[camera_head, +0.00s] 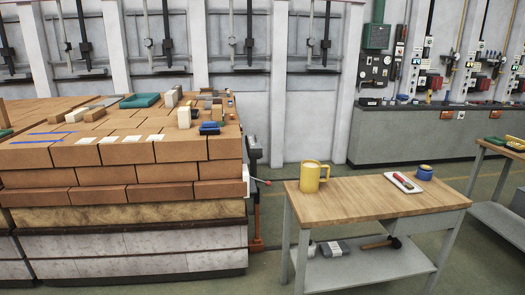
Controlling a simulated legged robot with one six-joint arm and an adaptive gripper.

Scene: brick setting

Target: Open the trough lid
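I cannot make out a trough or its lid with certainty in the head view. My gripper is not in view, and no part of my arm shows. On the left stands a large brick block (150,174) with rows of brown bricks over a wood-like layer and pale lower panels. A red-tipped lever (262,182) sticks out at the right side of the block, beside dark hardware.
A wooden-topped table (375,200) stands at the right, holding a yellow mug (313,175), a white tray (403,182) and a blue roll (424,172). A mallet (381,243) lies on its shelf. A grey counter (420,135) runs along the back wall. Floor shows between block and table.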

